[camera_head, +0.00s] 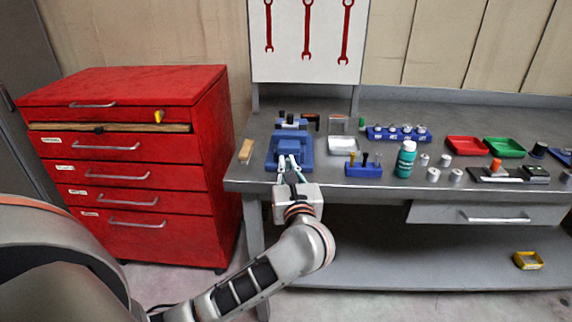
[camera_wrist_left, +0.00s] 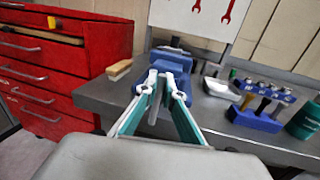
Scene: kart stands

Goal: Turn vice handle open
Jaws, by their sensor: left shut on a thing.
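The blue vice (camera_head: 289,147) stands near the front left edge of the grey workbench. It also shows in the left wrist view (camera_wrist_left: 171,66), straight ahead of the fingers. My left gripper (camera_head: 289,160) reaches the front of the vice from below the bench edge. In the left wrist view its fingers (camera_wrist_left: 164,84) close on the grey vice handle (camera_wrist_left: 154,107), which shows as a bar between them. Much of the handle is hidden by the fingers. My right gripper is in neither view.
A wooden-backed brush (camera_head: 246,151) lies left of the vice. A blue tool holder (camera_head: 363,169) and a green bottle (camera_head: 405,160) stand to the right. A red drawer cabinet (camera_head: 130,165) is left of the workbench (camera_head: 330,184).

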